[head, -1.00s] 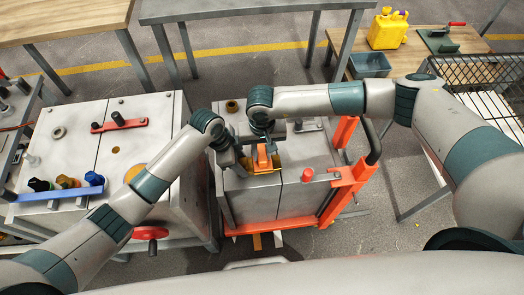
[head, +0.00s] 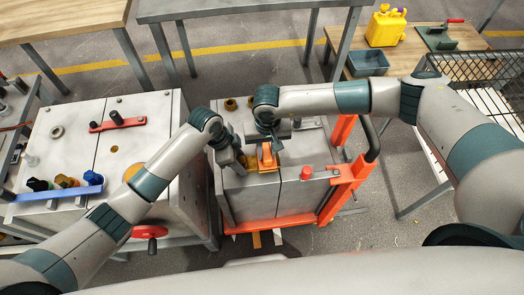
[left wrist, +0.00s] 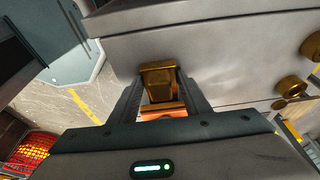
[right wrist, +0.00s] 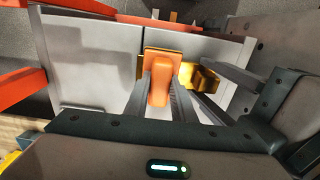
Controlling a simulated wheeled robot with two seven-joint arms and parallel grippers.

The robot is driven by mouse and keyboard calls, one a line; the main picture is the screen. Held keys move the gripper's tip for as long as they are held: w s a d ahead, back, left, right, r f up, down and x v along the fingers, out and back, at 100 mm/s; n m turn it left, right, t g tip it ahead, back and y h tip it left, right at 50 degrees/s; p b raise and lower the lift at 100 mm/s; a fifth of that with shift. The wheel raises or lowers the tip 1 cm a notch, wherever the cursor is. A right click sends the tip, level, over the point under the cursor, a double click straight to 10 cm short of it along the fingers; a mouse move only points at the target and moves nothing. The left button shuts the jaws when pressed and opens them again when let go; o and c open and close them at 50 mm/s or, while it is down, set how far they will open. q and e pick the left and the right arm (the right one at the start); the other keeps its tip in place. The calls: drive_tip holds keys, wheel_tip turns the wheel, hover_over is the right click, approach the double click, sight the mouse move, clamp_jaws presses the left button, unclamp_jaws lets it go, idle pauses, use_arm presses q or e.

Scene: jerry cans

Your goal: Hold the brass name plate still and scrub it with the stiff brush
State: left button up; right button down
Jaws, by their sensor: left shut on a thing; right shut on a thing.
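The brass name plate (right wrist: 203,79) shows as a small golden block in the right wrist view. My left gripper (left wrist: 160,88) is shut on it, and the plate (left wrist: 158,72) sits between its fingers in the left wrist view. The stiff brush (right wrist: 161,78) has an orange handle and a tan base. My right gripper (right wrist: 157,98) is shut on the handle. In the head view the brush (head: 266,156) is upright over the grey cabinet top, just right of my left gripper (head: 238,160). The brush base is beside the plate; whether they touch is unclear.
A second cabinet (head: 75,140) with a blue tray (head: 62,187) is at left. A yellow jerry can (head: 386,27) stands on the back bench.

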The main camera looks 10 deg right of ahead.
drive_tip(key=shift+d, duration=1.1)
drive_tip(key=shift+f, duration=0.1)
drive_tip(key=shift+a+f, duration=0.1)
drive_tip(key=shift+a, duration=1.5)
drive_tip(key=shift+s+a+f, duration=0.1)
drive_tip(key=shift+a, duration=0.35)
drive_tip(key=shift+d, duration=2.15)
